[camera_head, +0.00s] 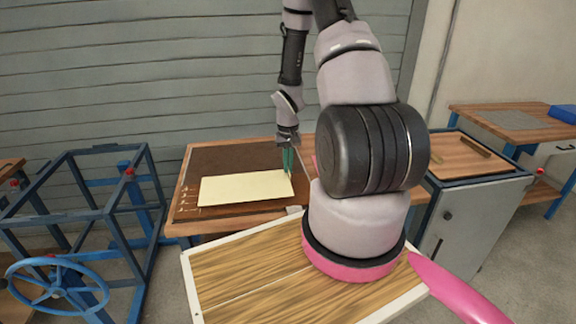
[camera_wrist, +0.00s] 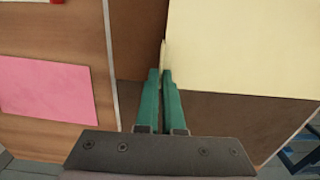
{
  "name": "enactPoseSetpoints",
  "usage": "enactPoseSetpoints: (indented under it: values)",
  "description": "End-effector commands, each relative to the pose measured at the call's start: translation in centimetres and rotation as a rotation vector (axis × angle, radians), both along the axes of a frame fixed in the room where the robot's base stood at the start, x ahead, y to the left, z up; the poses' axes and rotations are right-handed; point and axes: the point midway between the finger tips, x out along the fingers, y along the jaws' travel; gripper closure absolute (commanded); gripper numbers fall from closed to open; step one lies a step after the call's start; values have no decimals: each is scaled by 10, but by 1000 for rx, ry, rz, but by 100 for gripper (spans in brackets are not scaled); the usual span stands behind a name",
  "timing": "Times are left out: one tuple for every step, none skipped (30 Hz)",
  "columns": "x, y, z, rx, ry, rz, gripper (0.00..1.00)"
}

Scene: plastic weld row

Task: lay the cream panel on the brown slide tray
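The cream panel (camera_head: 246,188) is a thin pale rectangle over the dark brown slide tray (camera_head: 240,157). It looks about level, but I cannot tell whether it rests fully on the tray surface. My gripper (camera_head: 289,163) points down at the panel's right end. In the wrist view the panel (camera_wrist: 240,45) fills the upper right, with dark tray (camera_wrist: 225,115) below it. There the two teal fingertips (camera_wrist: 160,74) are close together, with a thin cream edge of the panel between them. The grip spot is small, and contact is partly hidden.
A wood-topped board with a white rim (camera_head: 225,312) is in front. A blue frame (camera_head: 85,200) with a handwheel (camera_head: 55,285) stands left. A grey cabinet (camera_head: 470,222) stands right. The wrist view shows a pink sheet (camera_wrist: 48,90) left of the fingers.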

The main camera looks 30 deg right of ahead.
Motion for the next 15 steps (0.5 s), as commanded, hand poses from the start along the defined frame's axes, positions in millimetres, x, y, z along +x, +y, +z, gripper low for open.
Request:
enactPoseSetpoints:
  values:
    - [0,0,-2,0,1,0,100]
    - [0,0,-3,0,1,1,100]
    - [0,0,-5,0,1,1,100]
    - [0,0,-6,0,1,1,100]
    - [0,0,-7,0,0,1,100]
    - [0,0,-8,0,0,1,100]
    - [0,0,-9,0,0,1,100]
    - [0,0,-9,0,0,0,100]
    - [0,0,-10,0,0,0,100]
    - [0,0,-10,0,0,0,100]
    - [0,0,-10,0,0,0,100]
    - [0,0,-10,0,0,0,100]
    - [0,0,-10,0,0,0,100]
    - [0,0,-10,0,0,0,100]
    - [0,0,-10,0,0,0,100]
